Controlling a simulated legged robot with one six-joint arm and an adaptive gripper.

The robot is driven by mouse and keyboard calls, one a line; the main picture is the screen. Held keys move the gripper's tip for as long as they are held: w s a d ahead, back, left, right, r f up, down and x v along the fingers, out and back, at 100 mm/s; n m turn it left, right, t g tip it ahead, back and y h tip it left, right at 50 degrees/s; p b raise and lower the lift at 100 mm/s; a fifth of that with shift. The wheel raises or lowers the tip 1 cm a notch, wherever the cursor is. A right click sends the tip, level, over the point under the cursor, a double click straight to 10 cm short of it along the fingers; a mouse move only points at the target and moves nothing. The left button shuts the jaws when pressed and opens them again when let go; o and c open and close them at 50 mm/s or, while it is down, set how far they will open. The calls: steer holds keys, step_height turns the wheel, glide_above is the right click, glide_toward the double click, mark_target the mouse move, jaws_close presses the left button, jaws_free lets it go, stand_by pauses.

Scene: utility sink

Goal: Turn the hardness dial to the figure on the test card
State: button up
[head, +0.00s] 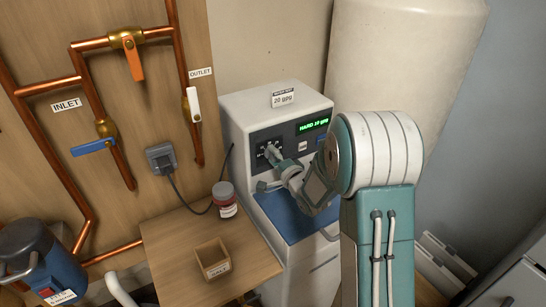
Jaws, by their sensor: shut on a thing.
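The test card (283,98) stands on top of the white softener unit (252,105) and reads 20 gpg. The unit's green display (313,125) reads HARD and a figure that looks like 20 gpg. The hardness dial is on the dark front panel (262,138), left of the display, and is mostly hidden by my gripper. My gripper (272,155) is at the dial, its fingers shut on it. The dial's pointer cannot be seen.
A wooden table (165,245) at the lower left holds a small wooden box (212,260) and a red-labelled jar (225,198). Copper pipes with orange, white and blue valve handles run on the wooden wall. A tall cream tank (400,50) stands behind my arm.

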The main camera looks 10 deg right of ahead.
steer(key=shift+d+f+m, duration=0.15)
steer(key=shift+m, duration=0.35)
steer(key=o, duration=1.1)
steer(key=shift+w, duration=0.1)
steer(key=shift+o, duration=0.2)
steer(key=v, duration=1.2)
